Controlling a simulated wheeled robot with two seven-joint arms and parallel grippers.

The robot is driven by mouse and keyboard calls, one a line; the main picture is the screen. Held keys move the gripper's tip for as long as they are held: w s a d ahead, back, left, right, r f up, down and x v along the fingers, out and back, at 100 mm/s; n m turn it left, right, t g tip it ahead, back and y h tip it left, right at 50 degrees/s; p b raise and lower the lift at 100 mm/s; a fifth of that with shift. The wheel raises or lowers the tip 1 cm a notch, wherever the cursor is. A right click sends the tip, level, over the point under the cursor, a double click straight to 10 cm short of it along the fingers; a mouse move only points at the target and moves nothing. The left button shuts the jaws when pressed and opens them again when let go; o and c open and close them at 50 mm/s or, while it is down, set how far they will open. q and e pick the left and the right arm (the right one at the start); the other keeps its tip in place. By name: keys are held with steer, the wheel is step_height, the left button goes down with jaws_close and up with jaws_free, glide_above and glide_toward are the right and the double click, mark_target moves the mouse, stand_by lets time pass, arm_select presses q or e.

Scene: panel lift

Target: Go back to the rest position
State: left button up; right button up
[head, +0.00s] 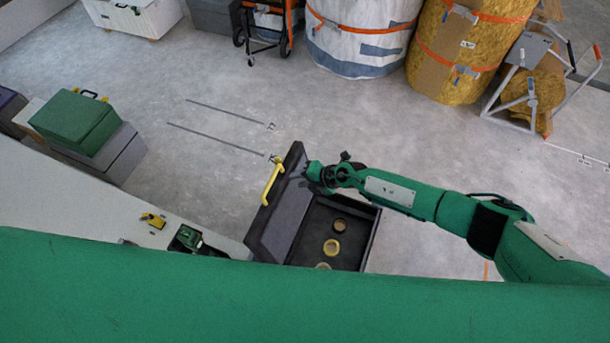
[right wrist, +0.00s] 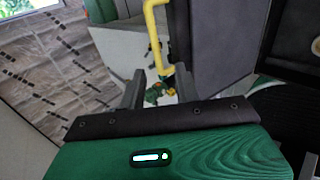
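My right arm comes in from the right in the head view. Its gripper (head: 316,174) is beside the raised lid (head: 283,205) of a black case (head: 365,240); whether it touches the lid I cannot tell. In the right wrist view the two dark fingers (right wrist: 160,90) stand apart with nothing between them. A yellow handle (head: 271,181) is on the lid's outer side; a yellow bar also shows beyond the fingers in the right wrist view (right wrist: 155,35). My left gripper is out of view.
Tape rolls (head: 332,247) lie in the open case. A pale bench (head: 75,195) at left carries a small yellow tool (head: 153,219) and a green-black device (head: 187,239). Large wrapped rolls (head: 360,35), a cart (head: 268,25) and a metal frame (head: 530,85) stand at the back. The middle floor is clear.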

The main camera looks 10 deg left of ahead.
steer(key=shift+v, duration=0.85)
steer(key=shift+f, duration=0.1)
steer(key=d+f+m+t+b, duration=0.1)
steer(key=d+f+m+t, duration=0.45)
steer(key=f+m, duration=0.6)
steer(key=s+d+f+m+h+b, duration=0.1)
steer(key=s+d+f+m+h, duration=0.5)
steer(key=s+d+f+m, duration=0.6)
steer(key=s+d+f+m+g+h, duration=0.1)
steer(key=s+d+f, duration=0.3)
steer(key=s, duration=0.8)
steer(key=s+d+f+m+g+h, duration=0.1)
steer(key=s+d+f+m+g, duration=0.2)
steer(key=s, duration=0.9)
steer(key=s+d+f+m+g+h, duration=0.1)
steer(key=s+d+f+m+g, duration=0.2)
steer(key=s, duration=0.9)
steer(key=d+f+b, duration=0.1)
steer(key=d+f, duration=0.2)
steer(key=f, duration=0.1)
steer(key=shift+d+h, duration=0.3)
steer(key=shift+d, duration=0.1)
